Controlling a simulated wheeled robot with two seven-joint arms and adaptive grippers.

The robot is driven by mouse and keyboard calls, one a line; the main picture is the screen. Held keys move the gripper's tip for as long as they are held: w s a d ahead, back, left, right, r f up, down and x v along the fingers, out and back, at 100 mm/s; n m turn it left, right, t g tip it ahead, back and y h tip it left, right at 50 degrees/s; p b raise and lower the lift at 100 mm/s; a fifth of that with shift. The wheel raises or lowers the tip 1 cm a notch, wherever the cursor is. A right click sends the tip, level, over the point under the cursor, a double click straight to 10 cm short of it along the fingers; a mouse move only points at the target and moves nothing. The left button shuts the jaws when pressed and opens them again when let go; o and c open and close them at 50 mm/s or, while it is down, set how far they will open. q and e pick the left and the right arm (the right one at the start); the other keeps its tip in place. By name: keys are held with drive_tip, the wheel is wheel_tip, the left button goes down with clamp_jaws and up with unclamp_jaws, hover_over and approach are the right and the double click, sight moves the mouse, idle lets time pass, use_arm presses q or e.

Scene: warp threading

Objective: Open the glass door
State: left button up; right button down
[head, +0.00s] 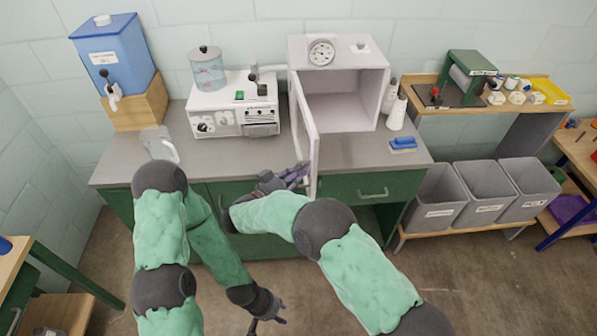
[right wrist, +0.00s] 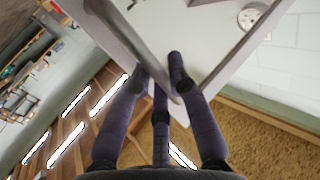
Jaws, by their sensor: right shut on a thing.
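A white box cabinet (head: 367,70) with a dial stands on the grey counter, and its front is uncovered. Its glass door (head: 313,150) is swung out from the left side toward me and shows nearly edge-on. My right gripper (head: 297,178) is at the door's near edge. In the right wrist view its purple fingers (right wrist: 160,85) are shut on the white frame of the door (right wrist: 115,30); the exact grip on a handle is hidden. My left gripper (head: 266,322) hangs low in front of the green cabinets, apart from the door, with its fingers spread and empty.
A white machine with a clear tank (head: 208,72) stands left of the door. White bottles (head: 396,112) and a blue brush (head: 402,144) are right of the cabinet. A clear jug (head: 160,143) is at the counter's left. The floor in front is free.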

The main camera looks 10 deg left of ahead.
drive_tip(key=shift+s+f, duration=0.15)
drive_tip(key=shift+f, duration=0.1)
drive_tip(key=c, duration=1.2)
unclamp_jaws()
drive_tip(key=shift+r, duration=0.15)
drive_tip(key=shift+o, duration=0.2)
drive_tip(key=shift+r, duration=0.3)
wheel_tip(320, 180, up, 9)
drive_tip(key=shift+r, duration=0.2)
